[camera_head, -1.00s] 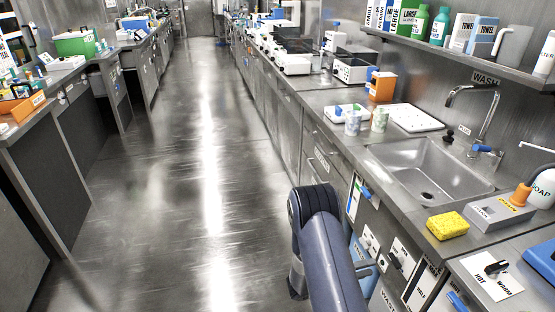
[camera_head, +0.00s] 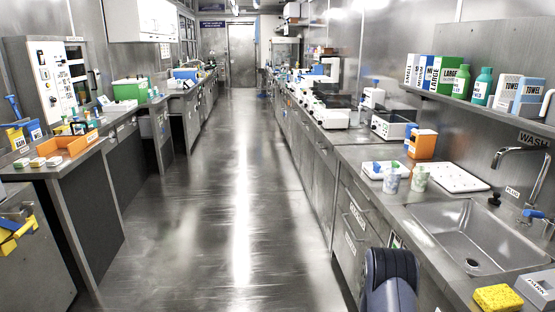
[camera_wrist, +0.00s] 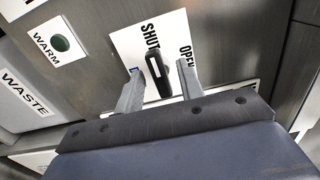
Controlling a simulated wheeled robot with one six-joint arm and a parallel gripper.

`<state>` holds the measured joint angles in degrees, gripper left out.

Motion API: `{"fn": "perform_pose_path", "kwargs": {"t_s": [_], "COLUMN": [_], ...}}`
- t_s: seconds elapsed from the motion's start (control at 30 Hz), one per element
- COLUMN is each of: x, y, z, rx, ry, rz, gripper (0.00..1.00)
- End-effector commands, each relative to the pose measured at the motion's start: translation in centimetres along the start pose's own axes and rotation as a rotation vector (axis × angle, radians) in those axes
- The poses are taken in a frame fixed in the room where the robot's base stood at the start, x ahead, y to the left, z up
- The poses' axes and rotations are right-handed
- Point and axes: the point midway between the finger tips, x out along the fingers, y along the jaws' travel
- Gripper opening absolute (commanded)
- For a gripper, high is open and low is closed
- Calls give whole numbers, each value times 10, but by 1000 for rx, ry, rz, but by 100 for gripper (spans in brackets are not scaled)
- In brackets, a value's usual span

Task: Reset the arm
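In the wrist view my gripper (camera_wrist: 160,88) is open, its two grey fingers spread apart. A black handle (camera_wrist: 158,74) on a white plate (camera_wrist: 129,45) marked SHUT and OPEN stands between the fingers, with a visible gap on each side. How near the fingers are to the panel in depth I cannot tell. In the head view only a dark blue link of my arm (camera_head: 390,280) shows at the bottom, in front of the right-hand counter. My gripper is out of that view.
The sink (camera_head: 478,238), yellow sponge (camera_head: 497,298), white tray (camera_head: 447,177) and orange container (camera_head: 422,144) are on the right counter. An orange bin (camera_head: 68,143) is on the left counter. The aisle floor (camera_head: 200,220) is clear. The wrist view shows WARM (camera_wrist: 46,47) and WASTE (camera_wrist: 25,97) labels.

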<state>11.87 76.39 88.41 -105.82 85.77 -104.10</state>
Motion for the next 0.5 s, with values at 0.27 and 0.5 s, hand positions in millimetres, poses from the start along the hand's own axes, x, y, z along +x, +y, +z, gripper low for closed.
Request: {"fn": "perform_pose_path", "kwargs": {"t_s": [0.27,0.5], "x": [-20,-63], "y": [0,0], "z": [1,1], "rx": [-26,-25], "ry": [-3,-5], "rz": [1,1], "gripper": [36,36]}}
